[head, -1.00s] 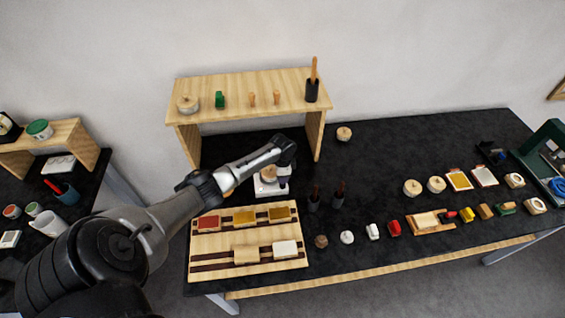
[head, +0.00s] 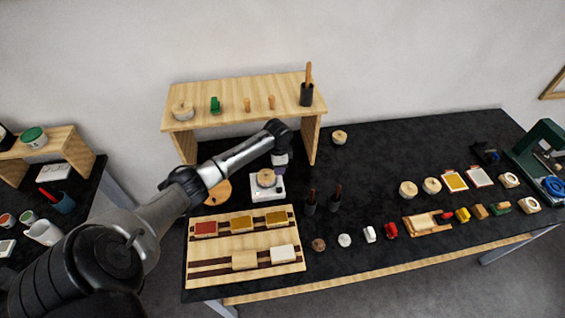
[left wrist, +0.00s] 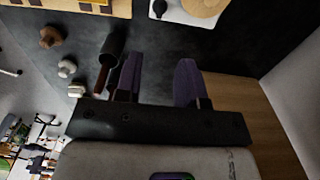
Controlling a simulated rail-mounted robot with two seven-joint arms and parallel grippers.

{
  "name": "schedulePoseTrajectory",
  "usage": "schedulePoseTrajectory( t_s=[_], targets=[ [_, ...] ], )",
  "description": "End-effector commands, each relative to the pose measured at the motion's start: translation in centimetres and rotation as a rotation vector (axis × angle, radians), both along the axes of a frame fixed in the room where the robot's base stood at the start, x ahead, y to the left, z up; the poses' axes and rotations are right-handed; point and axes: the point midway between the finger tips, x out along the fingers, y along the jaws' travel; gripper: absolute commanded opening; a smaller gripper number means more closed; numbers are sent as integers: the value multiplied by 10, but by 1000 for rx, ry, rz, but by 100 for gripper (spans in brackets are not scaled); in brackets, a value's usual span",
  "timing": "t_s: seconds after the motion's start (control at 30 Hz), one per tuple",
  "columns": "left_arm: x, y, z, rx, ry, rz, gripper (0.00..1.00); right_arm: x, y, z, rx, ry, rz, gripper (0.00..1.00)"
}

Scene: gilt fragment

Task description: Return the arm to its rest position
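My left arm reaches in from the left in the head view, over the black table. Its gripper (head: 281,166) points down just behind a white scale (head: 259,196) that bears a round wooden piece (head: 266,178). In the left wrist view, the two purple fingers (left wrist: 158,85) stand apart with nothing between them, only dark table behind. Part of the gripper is hidden by the wrist in the head view. My right gripper is not in view.
A wooden shelf (head: 236,117) stands close behind the gripper, with a dark cup (head: 307,95) on it. A wooden tray (head: 216,277) with coloured blocks is in front. Dark holders with brushes (head: 335,200) stand to the right. The back middle of the table is mostly clear.

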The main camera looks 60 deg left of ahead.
Motion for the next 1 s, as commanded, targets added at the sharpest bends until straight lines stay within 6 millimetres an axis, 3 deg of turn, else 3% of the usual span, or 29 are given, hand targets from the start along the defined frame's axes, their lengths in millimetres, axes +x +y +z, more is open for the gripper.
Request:
schedulePoseTrajectory(
  t_s=[0.4,0.63,0.83,0.97,1.0],
  targets=[
    [0,0,0,0,0,13,36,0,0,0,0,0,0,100],
    [2,8,4,65,-13,195,36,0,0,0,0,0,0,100],
    [35,-12,66,247,-221,231,36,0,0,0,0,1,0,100],
    [54,-55,109,303,-399,210,36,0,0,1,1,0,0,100],
    [56,-74,122,310,-455,200,36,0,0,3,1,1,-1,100]
  ],
)
